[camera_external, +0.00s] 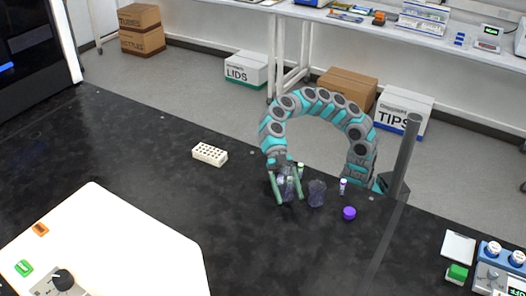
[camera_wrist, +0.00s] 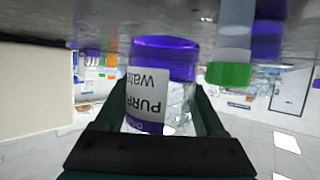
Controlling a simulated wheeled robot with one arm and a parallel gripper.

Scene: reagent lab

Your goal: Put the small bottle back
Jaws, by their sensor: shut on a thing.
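My gripper (camera_external: 287,188) is low over the black bench, its two green fingers on either side of a clear, purplish bottle (camera_external: 288,192). In the wrist view the bottle (camera_wrist: 160,90) sits between the fingers, with a purple band and a white label reading "PURP" and "Wate". The fingers hide its sides. A small white vial with purple (camera_external: 343,186) stands further right. I cannot tell from the frames whether the held bottle touches the bench.
A purple cap (camera_external: 349,213) lies on the bench to the right. A green-capped tube (camera_wrist: 230,72) is close beside the held bottle in the wrist view. A white rack with holes (camera_external: 210,154) is to the left. A white device (camera_external: 130,245) fills the front left.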

